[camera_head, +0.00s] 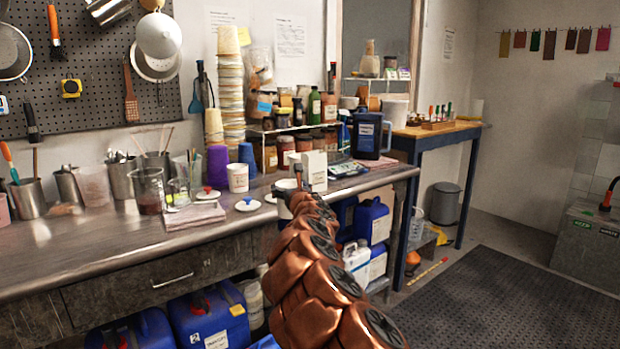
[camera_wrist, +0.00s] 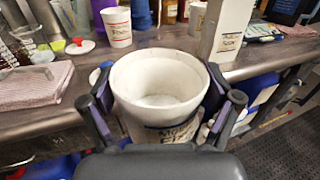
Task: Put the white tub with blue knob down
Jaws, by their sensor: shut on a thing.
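My gripper (camera_wrist: 163,108) is shut on a white tub (camera_wrist: 160,78), with one finger on each side of it. The tub is upright and lidless, with white contents low inside and a dark-lettered label on its near side. It is at the front edge of the steel counter; I cannot tell its height above it. In the head view the tub (camera_head: 284,187) is mostly hidden behind my arm. A white lid with a blue knob (camera_head: 248,204) lies on the counter left of the tub. A white lid with a red knob (camera_head: 207,193) lies further left.
Behind the tub stand another white tub (camera_head: 238,178) and a white carton (camera_head: 314,170). A folded pink cloth (camera_head: 194,215) lies to the left. Bare counter (camera_head: 110,240) shows along the front. Blue canisters (camera_head: 372,222) stand below.

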